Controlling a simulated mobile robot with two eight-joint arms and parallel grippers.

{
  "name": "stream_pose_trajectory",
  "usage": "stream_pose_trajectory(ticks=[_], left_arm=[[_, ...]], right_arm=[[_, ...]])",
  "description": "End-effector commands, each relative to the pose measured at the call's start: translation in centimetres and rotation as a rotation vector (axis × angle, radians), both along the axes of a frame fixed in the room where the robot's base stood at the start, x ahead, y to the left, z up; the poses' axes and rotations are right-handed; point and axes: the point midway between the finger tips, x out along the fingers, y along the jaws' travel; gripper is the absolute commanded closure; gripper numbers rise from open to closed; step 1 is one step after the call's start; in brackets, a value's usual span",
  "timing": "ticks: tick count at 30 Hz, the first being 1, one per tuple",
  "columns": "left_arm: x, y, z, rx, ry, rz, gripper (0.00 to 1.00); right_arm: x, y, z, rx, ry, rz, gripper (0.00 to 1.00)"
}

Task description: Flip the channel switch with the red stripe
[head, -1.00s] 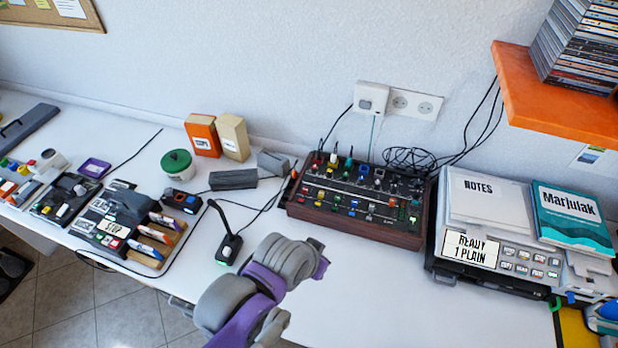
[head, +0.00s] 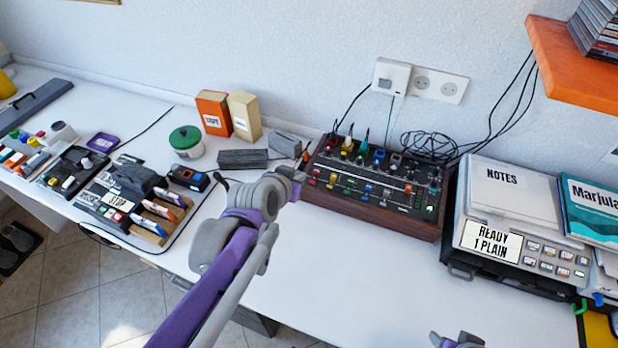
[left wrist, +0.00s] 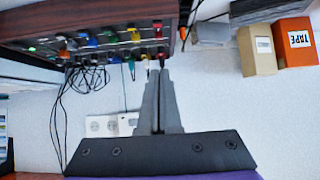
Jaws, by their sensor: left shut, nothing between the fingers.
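The mixer (head: 372,218) is a dark panel in a wooden case, with rows of coloured caps and switches. A red cap (head: 314,172) sits at the left of its front row; a red cap also shows in the left wrist view (left wrist: 157,25). Stripes are too small to tell apart, so I cannot tell which switch has the red stripe. My left gripper (head: 302,174) is shut and empty, at the mixer's left front corner. In the left wrist view its fingertips (left wrist: 159,72) point toward the panel's red-cap end. Contact cannot be told.
A machine with a notes pad (head: 505,188) stands right of the mixer. Grey blocks (head: 243,159), a green-lidded pot (head: 186,142) and a tape box (head: 213,114) are left. Cables (head: 428,146) lie behind the mixer. The table front is clear. A grey part of mine shows at bottom.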

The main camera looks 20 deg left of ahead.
Motion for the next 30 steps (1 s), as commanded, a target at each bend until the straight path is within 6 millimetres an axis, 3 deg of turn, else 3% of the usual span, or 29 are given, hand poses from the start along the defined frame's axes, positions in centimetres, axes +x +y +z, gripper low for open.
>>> stream_pose_trajectory(ticks=[8,21,30], left_arm=[[1.8,0.0,-1.5,0.0,0.001,-0.001,1.0],[8.1,0.4,-6.2,0.0,0.001,-0.001,1.0],[8.5,0.4,-9.7,0.0,0.001,-0.001,1.0]], right_arm=[[-0.1,0.0,-0.6,0.0,0.002,0.0,0.44],[-0.2,0.0,-2.2,0.0,0.007,0.0,0.44],[-0.3,0.0,-3.0,0.0,0.009,0.0,0.44]])
